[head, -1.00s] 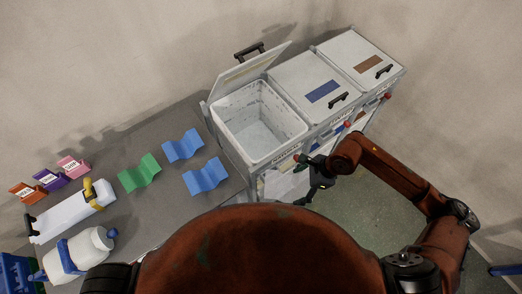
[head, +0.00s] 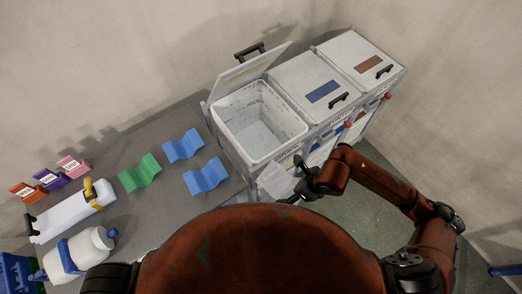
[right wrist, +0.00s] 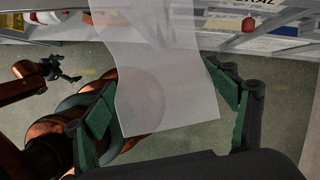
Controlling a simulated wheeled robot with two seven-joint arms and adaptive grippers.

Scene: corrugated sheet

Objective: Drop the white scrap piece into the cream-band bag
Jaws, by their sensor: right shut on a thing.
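My right gripper (head: 300,180) is shut on the white scrap piece (head: 277,181), a thin bent translucent sheet. It is held at the front of the open bin, outside and below its rim. In the right wrist view, the scrap (right wrist: 165,85) hangs between the green finger pads. The open bin (head: 229,143) has a pale liner inside that looks like the bag. Its raised lid (head: 250,66) carries a faint cream strip. My left gripper (right wrist: 66,74) shows small at the left of the right wrist view; its jaw state is unclear.
Two closed bins stand to the right, with a blue band (head: 322,92) and a brown band (head: 368,62). The table (head: 165,205) at the left holds blue and green corrugated pieces, a white bottle (head: 83,248) and small coloured label blocks. Red knobs stick out from the bin fronts.

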